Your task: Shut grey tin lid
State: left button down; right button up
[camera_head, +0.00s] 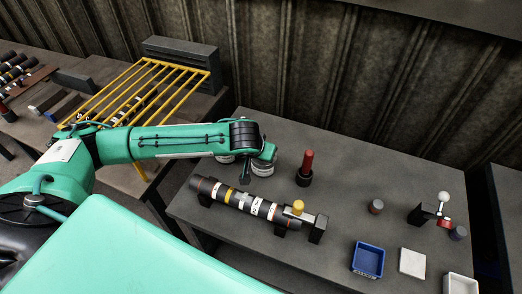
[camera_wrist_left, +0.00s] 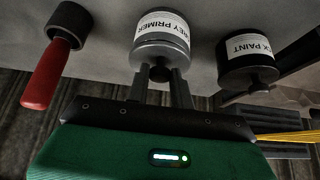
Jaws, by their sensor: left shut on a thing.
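The grey tin (camera_wrist_left: 163,30), labelled as grey primer, stands upright on the table and appears upside down in the left wrist view. Its grey lid (camera_wrist_left: 162,50) sits at the tin's mouth with a dark knob (camera_wrist_left: 160,73). I cannot tell whether it is fully seated. My left gripper (camera_wrist_left: 161,82) is shut on the knob. In the head view the tin (camera_head: 262,168) is partly hidden by my left arm, and the fingertips are hard to make out. My right gripper is not in view.
A black paint tin (camera_wrist_left: 247,62) with a knobbed lid stands beside the grey tin. A red-handled tool (camera_head: 306,164) stands upright on its other side. A driveshaft (camera_head: 238,200) lies on supports in front. A blue tray (camera_head: 368,260) is at the front right.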

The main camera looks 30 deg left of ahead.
pick_arm(q)
jog(key=shift+s+f, duration=0.3)
jog(key=shift+f, duration=0.05)
jog(key=c, duration=1.2)
grip_release()
jog(key=shift+r, duration=0.1)
jog(key=shift+c, duration=0.2)
jog(key=shift+r, duration=0.1)
jog(key=shift+w, duration=0.1)
jog(key=shift+r, duration=0.25)
jog(key=b+v, duration=0.1)
jog(key=v, duration=1.2)
jog(key=shift+s+b, duration=0.2)
jog(key=shift+b, duration=0.15)
